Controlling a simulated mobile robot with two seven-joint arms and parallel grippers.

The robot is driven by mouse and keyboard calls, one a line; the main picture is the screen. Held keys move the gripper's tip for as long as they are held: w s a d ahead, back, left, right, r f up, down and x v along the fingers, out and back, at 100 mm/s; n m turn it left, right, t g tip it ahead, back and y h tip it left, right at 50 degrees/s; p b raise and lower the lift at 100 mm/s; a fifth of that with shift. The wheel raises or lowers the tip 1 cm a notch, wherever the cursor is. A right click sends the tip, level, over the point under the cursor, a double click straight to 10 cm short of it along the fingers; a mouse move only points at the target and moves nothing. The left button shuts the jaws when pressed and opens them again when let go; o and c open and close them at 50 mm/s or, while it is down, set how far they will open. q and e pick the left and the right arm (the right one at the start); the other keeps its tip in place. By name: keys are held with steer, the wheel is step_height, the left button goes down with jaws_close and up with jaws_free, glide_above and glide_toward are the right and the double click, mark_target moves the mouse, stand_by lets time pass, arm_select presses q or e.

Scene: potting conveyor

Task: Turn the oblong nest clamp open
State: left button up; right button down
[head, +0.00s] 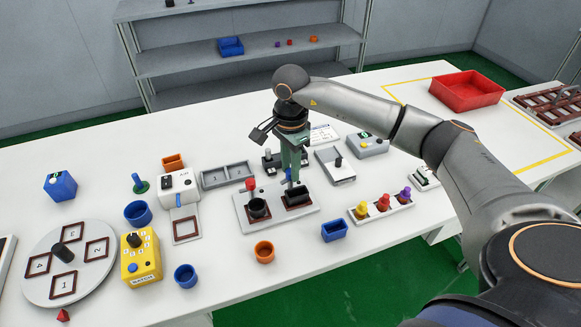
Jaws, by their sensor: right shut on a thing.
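A grey nest plate (312,211) lies on the white table at the middle. Its round nest (258,208) is dark and stands at the left, with a red-knobbed clamp (251,184) behind it. Its oblong nest (298,198) is black and stands at the right. The blue-knobbed oblong nest clamp (289,174) shows only in part behind my fingers. My right gripper (293,178) points down over the oblong nest and is shut on this clamp. How far the clamp is turned cannot be told. My left gripper is not in view.
A rack with yellow, red and purple plugs (383,204) stands right of the plate. A blue bin (334,231) and an orange cup (264,251) stand in front. A grey two-part tray (227,175) and a dark fixture (272,160) stand close behind.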

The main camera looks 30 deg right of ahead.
steer(key=shift+m, duration=1.6)
steer(key=c, duration=0.7)
jaws_free()
steer(key=shift+o, duration=0.2)
step_height(320, 180, up, 13)
steer(key=shift+f+b, duration=0.2)
steer(key=shift+b, duration=0.25)
